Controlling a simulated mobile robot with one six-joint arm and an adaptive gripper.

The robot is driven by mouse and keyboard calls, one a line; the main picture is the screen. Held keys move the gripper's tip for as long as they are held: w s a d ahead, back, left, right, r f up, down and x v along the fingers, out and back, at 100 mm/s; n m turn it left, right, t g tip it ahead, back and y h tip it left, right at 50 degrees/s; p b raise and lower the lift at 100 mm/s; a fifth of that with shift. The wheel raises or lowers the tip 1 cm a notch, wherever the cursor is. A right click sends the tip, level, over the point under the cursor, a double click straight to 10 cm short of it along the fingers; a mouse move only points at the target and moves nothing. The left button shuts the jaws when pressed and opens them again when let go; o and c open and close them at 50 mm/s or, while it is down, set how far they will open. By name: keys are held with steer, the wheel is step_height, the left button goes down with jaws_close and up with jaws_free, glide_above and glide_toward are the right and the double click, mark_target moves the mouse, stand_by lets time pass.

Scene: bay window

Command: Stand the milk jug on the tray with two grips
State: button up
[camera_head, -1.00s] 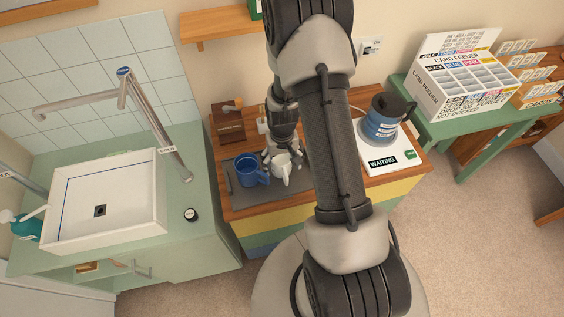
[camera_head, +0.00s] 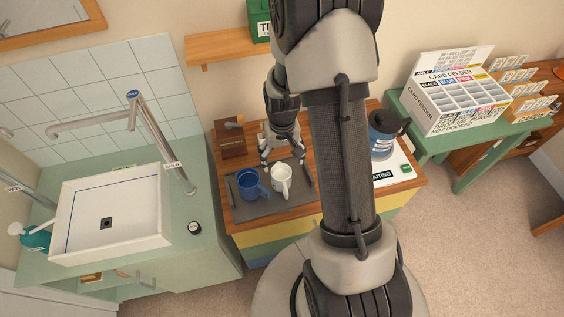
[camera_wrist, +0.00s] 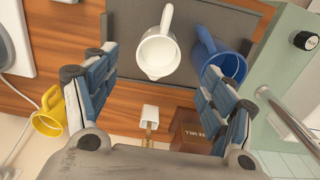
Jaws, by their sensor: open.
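The white milk jug (camera_head: 281,180) stands upright on the dark grey tray (camera_head: 265,207), its handle toward the front. In the wrist view the jug (camera_wrist: 158,52) is seen from above, its spout toward my gripper and its handle pointing away over the tray (camera_wrist: 120,30). My gripper (camera_head: 282,158) is open and empty, just behind and above the jug. In the wrist view the open fingers (camera_wrist: 157,65) lie apart on either side of the jug, with visible gaps. A blue mug (camera_head: 249,183) stands on the tray left of the jug.
A brown mill box (camera_head: 229,140) stands behind the tray. A blue kettle (camera_head: 383,130) stands right, beyond my arm, which hides the counter between. The sink (camera_head: 110,215) is left. In the wrist view a yellow mug (camera_wrist: 48,118) and a small white object (camera_wrist: 150,117) show.

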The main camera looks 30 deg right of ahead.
steer(key=s+a+r+n+t, duration=0.1)
steer(key=s+a+r, duration=0.2)
steer(key=r, duration=0.5)
steer(key=s+a+r+t, duration=0.1)
steer(key=s+a+r, duration=0.2)
steer(key=r, duration=0.5)
steer(key=s+a+r+n+t, duration=0.1)
steer(key=s+a+r, duration=0.2)
steer(key=r, duration=0.5)
steer(key=s+a+r, duration=0.1)
steer(key=s+r, duration=0.1)
steer(key=s, duration=0.2)
steer(key=s+a+r+n+t, duration=0.1)
steer(key=s+a+r, duration=0.1)
steer(key=s, duration=0.3)
steer(key=shift+s+r+t, duration=0.2)
steer(key=shift+r+t, duration=0.1)
steer(key=shift+r, duration=0.1)
